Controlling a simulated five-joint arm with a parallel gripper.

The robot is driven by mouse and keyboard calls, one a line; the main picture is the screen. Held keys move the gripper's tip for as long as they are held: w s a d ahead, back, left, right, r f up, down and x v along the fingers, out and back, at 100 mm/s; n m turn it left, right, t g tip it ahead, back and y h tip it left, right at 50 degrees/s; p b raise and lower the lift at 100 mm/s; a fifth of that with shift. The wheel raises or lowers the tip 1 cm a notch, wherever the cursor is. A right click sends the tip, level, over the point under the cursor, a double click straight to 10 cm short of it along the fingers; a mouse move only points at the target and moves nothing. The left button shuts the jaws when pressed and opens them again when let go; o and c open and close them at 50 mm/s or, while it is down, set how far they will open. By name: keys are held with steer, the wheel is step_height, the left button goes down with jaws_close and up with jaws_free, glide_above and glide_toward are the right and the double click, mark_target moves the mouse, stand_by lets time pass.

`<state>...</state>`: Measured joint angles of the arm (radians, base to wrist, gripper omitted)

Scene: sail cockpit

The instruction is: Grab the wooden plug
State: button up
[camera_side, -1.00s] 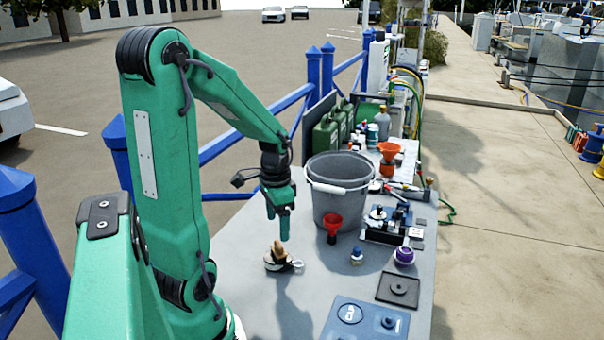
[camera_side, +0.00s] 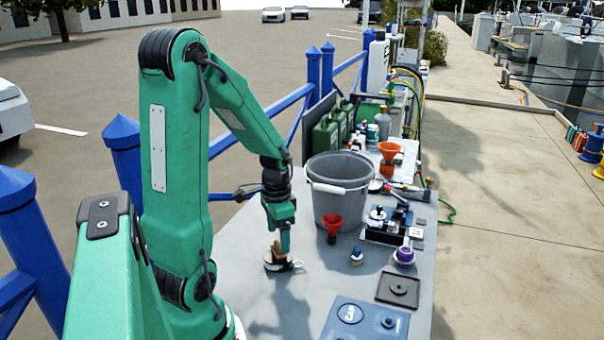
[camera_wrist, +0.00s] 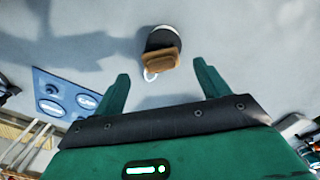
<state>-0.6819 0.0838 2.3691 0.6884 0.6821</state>
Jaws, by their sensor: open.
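The wooden plug (camera_side: 277,248) stands on a small dark and white base on the grey table, mostly behind my gripper in the side view. In the wrist view the brown wooden plug (camera_wrist: 162,62) sits just beyond and between my fingertips, with the dark round base and a white ring beside it. My gripper (camera_side: 285,250) points down right at the plug. In the wrist view my gripper (camera_wrist: 160,75) is open, with a finger on each side and nothing between the pads that I can see held.
A grey bucket (camera_side: 338,205) stands close behind, with a red funnel (camera_side: 332,228) in front of it. A small blue-capped bottle (camera_side: 356,256) and a purple item (camera_side: 403,255) are to the right. A blue panel (camera_side: 365,320) lies at the front. The table between is clear.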

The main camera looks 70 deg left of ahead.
mark_target(278, 243)
steer(key=shift+f, duration=1.95)
steer(key=c, duration=1.1)
